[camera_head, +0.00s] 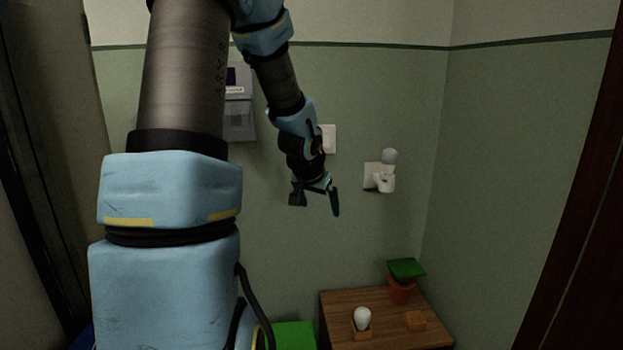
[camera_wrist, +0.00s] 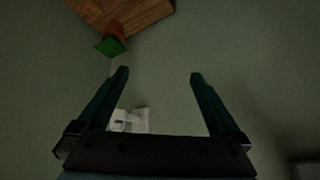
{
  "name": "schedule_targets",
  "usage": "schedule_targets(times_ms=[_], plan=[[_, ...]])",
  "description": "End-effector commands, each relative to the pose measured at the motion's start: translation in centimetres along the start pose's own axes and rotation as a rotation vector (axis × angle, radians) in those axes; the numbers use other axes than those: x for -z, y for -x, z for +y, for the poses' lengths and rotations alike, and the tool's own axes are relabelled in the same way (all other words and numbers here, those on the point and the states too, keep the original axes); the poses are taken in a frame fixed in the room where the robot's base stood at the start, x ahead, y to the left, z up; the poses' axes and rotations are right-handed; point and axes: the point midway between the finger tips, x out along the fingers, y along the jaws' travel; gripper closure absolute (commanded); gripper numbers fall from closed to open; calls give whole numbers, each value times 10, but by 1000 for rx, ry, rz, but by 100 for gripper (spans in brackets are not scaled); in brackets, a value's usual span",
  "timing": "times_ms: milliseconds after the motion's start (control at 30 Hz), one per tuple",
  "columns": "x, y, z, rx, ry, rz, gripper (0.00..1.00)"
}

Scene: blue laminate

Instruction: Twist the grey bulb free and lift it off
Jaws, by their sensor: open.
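The grey bulb (camera_head: 389,156) stands upright in a white wall socket (camera_head: 384,182) on the green wall, in the head view. My gripper (camera_head: 318,204) is open and empty, to the left of the bulb and a little lower in the picture, apart from it. In the wrist view my gripper (camera_wrist: 160,75) shows two spread fingers with nothing between their tips. The white wall socket (camera_wrist: 139,120) shows low between the fingers there, partly hidden by the gripper body. I cannot make out the bulb clearly in the wrist view.
A wall switch (camera_head: 328,138) and a grey box (camera_head: 238,112) are on the wall. A green surface (camera_head: 294,335) lies left of the table.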

Motion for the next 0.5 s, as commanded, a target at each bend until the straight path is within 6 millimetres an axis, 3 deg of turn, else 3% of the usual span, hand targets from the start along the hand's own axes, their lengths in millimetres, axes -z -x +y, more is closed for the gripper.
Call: schedule_targets(times_ms=[100, 300, 400, 500], plan=[[-62, 33, -9, 54, 96, -142, 0], [-149, 82, -2, 72, 267, -330, 0], [-176, 97, 6, 61, 330, -387, 0], [-192, 106, 12, 51, 366, -419, 0]])
